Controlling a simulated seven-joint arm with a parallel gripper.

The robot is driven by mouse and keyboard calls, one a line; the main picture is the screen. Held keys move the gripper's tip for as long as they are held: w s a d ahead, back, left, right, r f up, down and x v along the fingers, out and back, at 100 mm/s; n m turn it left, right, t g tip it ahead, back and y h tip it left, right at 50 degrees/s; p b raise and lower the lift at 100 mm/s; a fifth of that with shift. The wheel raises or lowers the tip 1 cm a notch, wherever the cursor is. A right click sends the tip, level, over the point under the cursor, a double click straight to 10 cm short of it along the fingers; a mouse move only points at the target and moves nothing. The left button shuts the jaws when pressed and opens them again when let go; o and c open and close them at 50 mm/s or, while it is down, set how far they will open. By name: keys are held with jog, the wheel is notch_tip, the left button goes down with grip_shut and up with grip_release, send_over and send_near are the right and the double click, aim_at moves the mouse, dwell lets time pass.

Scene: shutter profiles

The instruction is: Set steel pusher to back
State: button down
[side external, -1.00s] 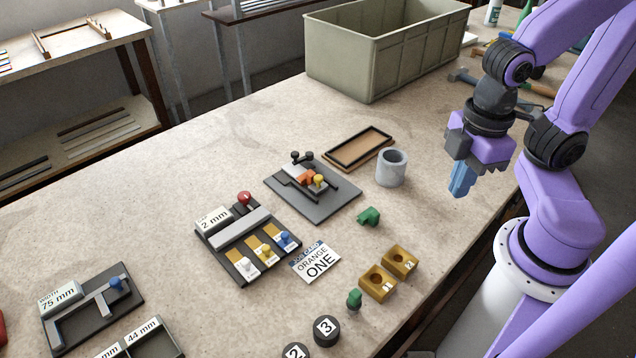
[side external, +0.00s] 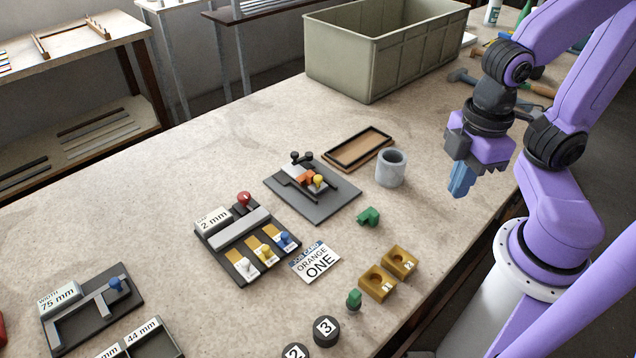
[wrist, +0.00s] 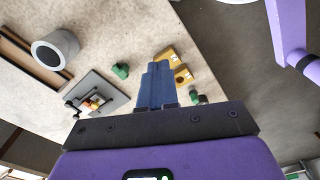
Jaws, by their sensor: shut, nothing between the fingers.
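My gripper (side external: 461,190) has blue fingers pressed together and hangs in the air over the right side of the bench, well apart from the fixtures. The fingers also show shut and empty in the wrist view (wrist: 156,72). A dark plate fixture (side external: 322,209) at the middle of the bench carries an orange block (side external: 305,177), a yellow knob (side external: 319,180), a pale metal piece and dark knobs. It also shows at the left of the wrist view (wrist: 108,88). I cannot tell for sure which part is the steel pusher.
Left of it stands a gap fixture (side external: 205,237) labelled 2 mm, with red, white, yellow and blue knobs. Nearby are a job card (side external: 316,262) reading ORANGE ONE, a grey cup (side external: 391,168), a wooden tray (side external: 385,142), green pieces (side external: 369,216) and yellow blocks (side external: 377,283). A large bin (side external: 365,70) stands behind.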

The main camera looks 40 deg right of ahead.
jog(key=c, duration=1)
grip_release()
jog(key=shift+w+a, duration=0.1)
jog(key=shift+w, duration=0.1)
jog(key=w+a+r+m, duration=0.1)
jog(key=w, duration=0.4)
jog(key=w+a+r+m, duration=0.1)
jog(key=w+a+m, duration=0.1)
jog(key=w, duration=0.3)
jog(key=w+a+r+m, duration=0.1)
jog(key=w+a, duration=0.1)
jog(key=w, duration=0.3)
jog(key=shift+w+a, duration=0.15)
jog(key=shift+a, duration=0.05)
jog(key=m, duration=0.4)
send_over(319, 177)
notch_tip(319, 177, down, 17)
jog(key=shift+r, duration=0.2)
grip_shut()
